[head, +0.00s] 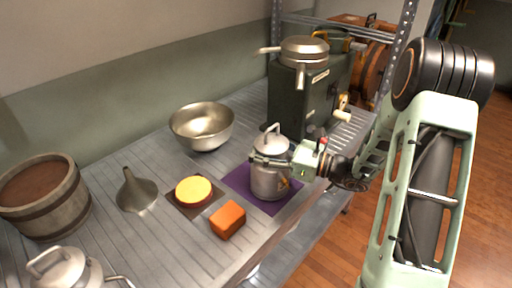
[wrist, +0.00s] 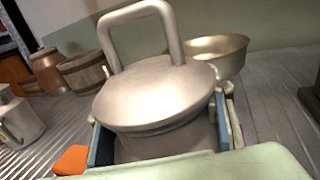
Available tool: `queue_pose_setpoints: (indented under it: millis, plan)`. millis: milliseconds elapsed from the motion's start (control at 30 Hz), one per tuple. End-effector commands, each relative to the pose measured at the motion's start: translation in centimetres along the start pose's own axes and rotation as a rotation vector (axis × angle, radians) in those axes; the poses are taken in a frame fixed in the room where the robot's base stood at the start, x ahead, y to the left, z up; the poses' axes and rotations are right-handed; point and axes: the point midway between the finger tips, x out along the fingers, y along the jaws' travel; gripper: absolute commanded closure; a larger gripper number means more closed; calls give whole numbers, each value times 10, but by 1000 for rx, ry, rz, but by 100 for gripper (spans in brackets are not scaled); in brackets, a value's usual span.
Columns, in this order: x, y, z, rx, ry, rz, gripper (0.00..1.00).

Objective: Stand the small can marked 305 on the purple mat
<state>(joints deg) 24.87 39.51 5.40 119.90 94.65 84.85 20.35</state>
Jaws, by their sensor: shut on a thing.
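A small metal can (head: 268,181) with a domed lid and a loop handle is upright over the purple mat (head: 239,179). Its base appears to be on the mat or just above it; I cannot tell which. No 305 marking is readable. My gripper (head: 272,162) reaches in from the right and is shut around the can's upper body. In the wrist view, the can's lid (wrist: 155,92) and handle fill the middle, with a finger on each side of the body below. The can hides part of the mat.
A yellow round block (head: 193,190) on a dark mat and an orange block (head: 228,219) lie left of the purple mat. A funnel (head: 137,192), bowl (head: 203,126), wooden tub (head: 45,196) and another metal can (head: 65,271) stand around. A dark green machine (head: 318,98) stands close behind.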

Motion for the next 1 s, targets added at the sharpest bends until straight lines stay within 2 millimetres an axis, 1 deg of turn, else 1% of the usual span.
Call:
queue_pose_setpoints:
  millis: [100, 233, 267, 500, 533, 767, 867, 967, 1000]
  plan:
    - [0, 0, 2, -3, -3, 0, 100]
    - [0, 0, -2, -2, -3, 0, 100]
    - [0, 0, -2, -1, 0, -1, 59]
    - [0, 0, -2, -1, 0, -1, 33]
    - [0, 0, -2, -1, 0, -1, 31]
    - [0, 0, -2, -1, 0, 0, 31]
    - [0, 0, 3, -2, 0, 0, 31]
    - [-12, -1, 2, 0, 1, -3, 31]
    - [-19, -1, 2, 0, 1, -5, 31]
